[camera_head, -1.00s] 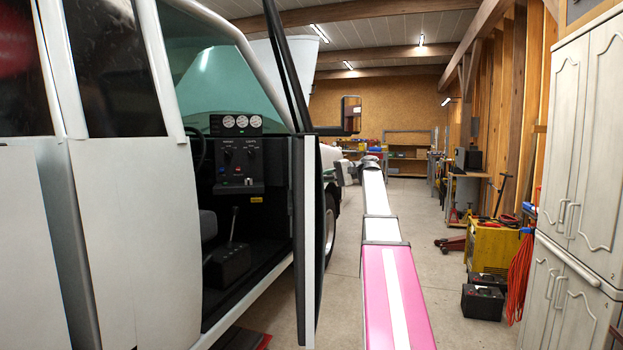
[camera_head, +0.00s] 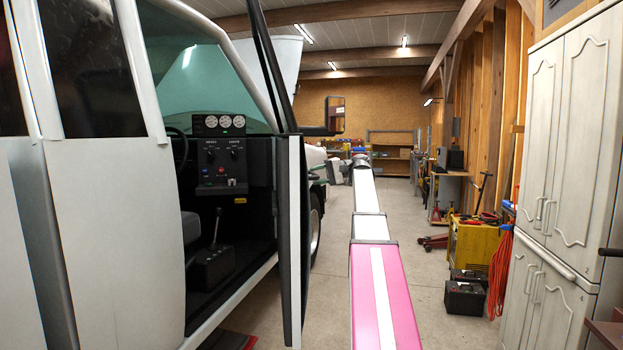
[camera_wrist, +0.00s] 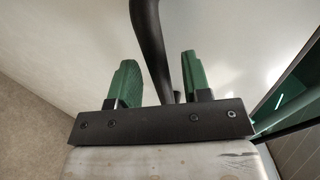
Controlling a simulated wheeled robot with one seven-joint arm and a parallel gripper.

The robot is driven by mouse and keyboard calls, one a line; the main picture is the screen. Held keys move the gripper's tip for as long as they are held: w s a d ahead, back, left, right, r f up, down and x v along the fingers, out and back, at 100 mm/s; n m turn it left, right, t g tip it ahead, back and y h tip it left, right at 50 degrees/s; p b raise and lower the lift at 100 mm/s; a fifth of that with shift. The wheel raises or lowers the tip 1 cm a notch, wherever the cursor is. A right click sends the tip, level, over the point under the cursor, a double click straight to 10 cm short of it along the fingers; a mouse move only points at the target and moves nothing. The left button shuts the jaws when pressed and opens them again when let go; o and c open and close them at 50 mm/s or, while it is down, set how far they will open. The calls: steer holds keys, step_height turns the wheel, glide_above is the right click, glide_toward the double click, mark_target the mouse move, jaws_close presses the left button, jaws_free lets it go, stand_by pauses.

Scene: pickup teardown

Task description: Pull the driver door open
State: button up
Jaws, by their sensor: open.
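The driver door (camera_head: 290,240) stands open and shows nearly edge-on in the head view, at the right side of the truck's cab opening. In the wrist view its pale panel (camera_wrist: 225,30) fills much of the picture. A black bar-like door handle (camera_wrist: 150,40) runs between the two green fingers of my gripper (camera_wrist: 158,75). The fingers are open, one on each side of the handle, with visible gaps. In the head view my arm reaches forward along the door's outer side; the gripper end is small there and partly hidden by the door.
The cab opening shows a gauge panel (camera_head: 220,150) and a gear lever (camera_head: 216,235). On the right stand a pale cabinet (camera_head: 565,150), a yellow machine (camera_head: 472,245) and black boxes (camera_head: 465,297).

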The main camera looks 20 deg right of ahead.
steer(key=v, duration=0.8)
steer(key=shift+d, duration=0.1)
